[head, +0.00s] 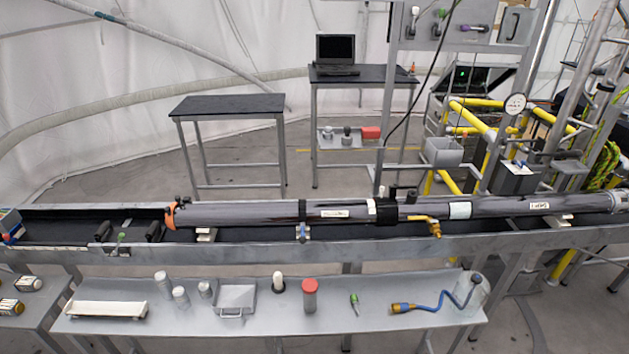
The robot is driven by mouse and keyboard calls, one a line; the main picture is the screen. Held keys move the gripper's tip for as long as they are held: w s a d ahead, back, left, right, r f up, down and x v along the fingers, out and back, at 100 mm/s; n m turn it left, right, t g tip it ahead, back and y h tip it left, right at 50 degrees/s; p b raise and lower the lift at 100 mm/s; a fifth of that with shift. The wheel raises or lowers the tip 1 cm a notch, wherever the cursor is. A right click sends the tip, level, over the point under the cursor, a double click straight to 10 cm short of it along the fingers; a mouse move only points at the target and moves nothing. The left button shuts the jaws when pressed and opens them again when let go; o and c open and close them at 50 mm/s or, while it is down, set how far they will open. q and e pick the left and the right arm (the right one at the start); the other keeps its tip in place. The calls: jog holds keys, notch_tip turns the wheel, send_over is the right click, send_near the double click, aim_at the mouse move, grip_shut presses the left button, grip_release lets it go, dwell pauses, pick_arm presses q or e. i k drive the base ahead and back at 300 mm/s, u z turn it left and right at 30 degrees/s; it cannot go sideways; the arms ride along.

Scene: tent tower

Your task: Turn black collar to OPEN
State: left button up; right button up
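A long grey metal tube (250,213) lies level along a trough-like bench across the middle of the head view. Any OPEN marking on the collar is too small to read. A narrower black band (302,209) circles the tube further left. Neither of my grippers is in view, and nothing touches the collar.
A brass fitting (434,226) sticks out in front of the tube, just right of the collar. An orange clamp (171,215) is at the tube's left end. A low front shelf (250,325) holds bottles, a red-capped jar (310,296) and a blue hose (440,298).

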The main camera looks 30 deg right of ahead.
aim_at(387, 206)
jog(key=u, duration=1.85)
jog(key=k, duration=2)
jog(key=z, duration=1.65)
